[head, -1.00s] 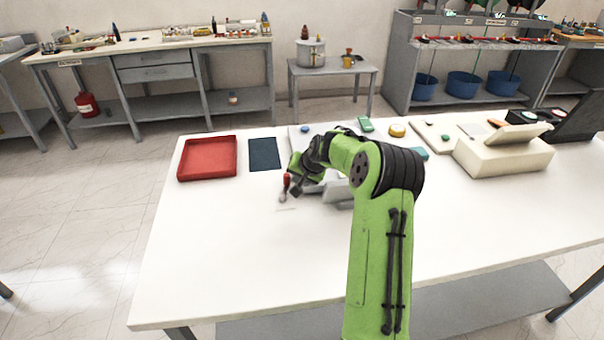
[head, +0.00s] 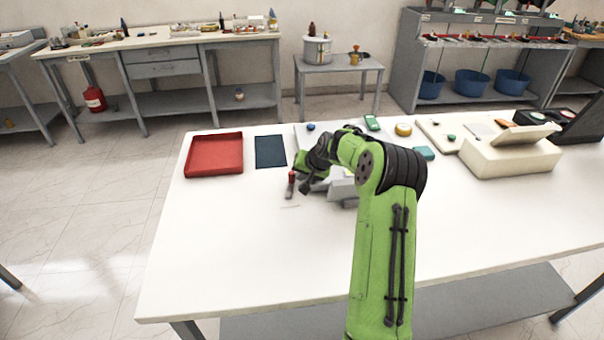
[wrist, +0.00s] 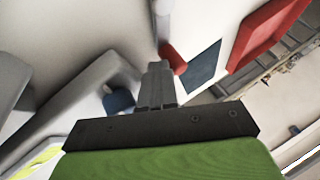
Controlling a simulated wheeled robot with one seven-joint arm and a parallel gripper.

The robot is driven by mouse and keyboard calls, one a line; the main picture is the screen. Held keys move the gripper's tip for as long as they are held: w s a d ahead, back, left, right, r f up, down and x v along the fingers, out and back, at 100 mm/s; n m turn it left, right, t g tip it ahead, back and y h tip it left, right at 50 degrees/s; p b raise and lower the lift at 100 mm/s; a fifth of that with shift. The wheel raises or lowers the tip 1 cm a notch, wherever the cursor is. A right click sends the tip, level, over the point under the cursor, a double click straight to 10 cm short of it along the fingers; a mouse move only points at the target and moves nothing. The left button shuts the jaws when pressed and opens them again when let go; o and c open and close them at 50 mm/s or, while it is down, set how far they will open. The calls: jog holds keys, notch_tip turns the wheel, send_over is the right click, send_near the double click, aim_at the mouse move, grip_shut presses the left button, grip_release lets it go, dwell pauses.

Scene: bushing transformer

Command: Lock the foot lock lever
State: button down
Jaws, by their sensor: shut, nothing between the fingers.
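The foot lock lever, with a red grip (head: 292,176), stands at the left end of a grey device (head: 343,186) on the white table. In the head view it looks close to upright. My gripper (head: 305,188) is just right of the lever, its fingers shut and empty. In the wrist view the red grip (wrist: 174,57) is right beside the shut fingertips (wrist: 156,67). I cannot tell whether they touch it. The lever's base and much of the device are hidden behind my arm.
A red tray (head: 214,156) and a dark blue mat (head: 270,151) lie behind and left of the lever. A cream box (head: 508,157) stands at the right. The table's front left (head: 220,260) is clear.

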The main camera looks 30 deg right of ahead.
aim_at(290, 172)
jog(key=n+p, duration=0.1)
jog(key=w+n+y+p, duration=0.1)
jog(key=shift+w+a+r+n+y+p, duration=0.1)
jog(key=shift+a+r+n+y+p, duration=0.1)
jog(key=shift+n+y+p, duration=0.1)
jog(key=shift+w+a+f+n+g+y+p, duration=0.15)
jog(key=shift+w+n+g+y+p, duration=0.2)
jog(key=shift+n+p, duration=0.3)
jog(key=shift+w+a+n+y, duration=0.15)
jog(key=shift+n+y, duration=0.1)
jog(key=shift+w+a, duration=0.3)
